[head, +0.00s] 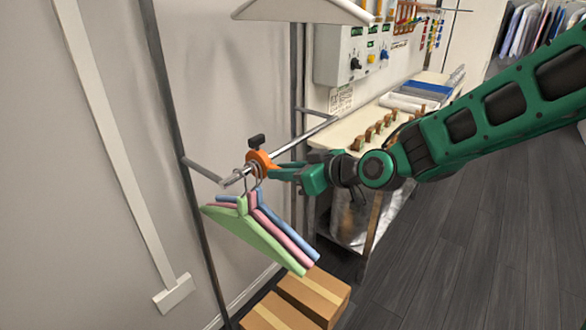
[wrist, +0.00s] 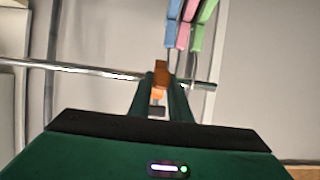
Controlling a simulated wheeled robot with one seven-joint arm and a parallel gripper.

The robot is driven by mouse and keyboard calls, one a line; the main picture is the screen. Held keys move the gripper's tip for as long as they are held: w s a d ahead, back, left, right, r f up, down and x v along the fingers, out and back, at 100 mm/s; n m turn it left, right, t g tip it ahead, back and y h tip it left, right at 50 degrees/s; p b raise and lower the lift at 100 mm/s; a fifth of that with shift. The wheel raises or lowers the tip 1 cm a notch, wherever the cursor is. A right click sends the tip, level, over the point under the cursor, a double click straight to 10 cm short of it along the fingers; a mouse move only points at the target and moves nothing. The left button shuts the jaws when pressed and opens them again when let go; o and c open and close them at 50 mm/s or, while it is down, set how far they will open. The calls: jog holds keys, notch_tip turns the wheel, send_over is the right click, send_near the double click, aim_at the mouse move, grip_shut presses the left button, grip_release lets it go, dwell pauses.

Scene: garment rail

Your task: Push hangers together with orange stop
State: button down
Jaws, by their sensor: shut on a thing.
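The orange stop (head: 262,162) sits around the metal rail (head: 305,137), with a black knob on top. My green gripper (head: 277,172) is shut on it from the right side. In the wrist view the orange stop (wrist: 160,76) shows between the two fingertips (wrist: 160,84). Three hangers hang close together on the rail just left of the stop: green (head: 243,222), pink (head: 283,236) and blue (head: 290,230). The wrist view shows the blue hanger (wrist: 174,28) nearest the stop, then pink (wrist: 184,34), then green (wrist: 199,32). Whether the stop touches the blue hanger's hook is unclear.
Cardboard boxes (head: 312,294) stand on the floor below the hangers. A dark upright post (head: 180,130) stands at the rail's left end. A workbench (head: 357,127) with wooden pieces is behind my arm. The rail right of the stop is bare.

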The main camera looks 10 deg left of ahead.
jog(key=shift+s, duration=0.2)
jog(key=c, duration=1.6)
grip_release()
jog(key=shift+c, duration=0.2)
jog(key=v, duration=1)
jog(key=shift+d, duration=0.3)
jog(key=shift+s+r, duration=0.1)
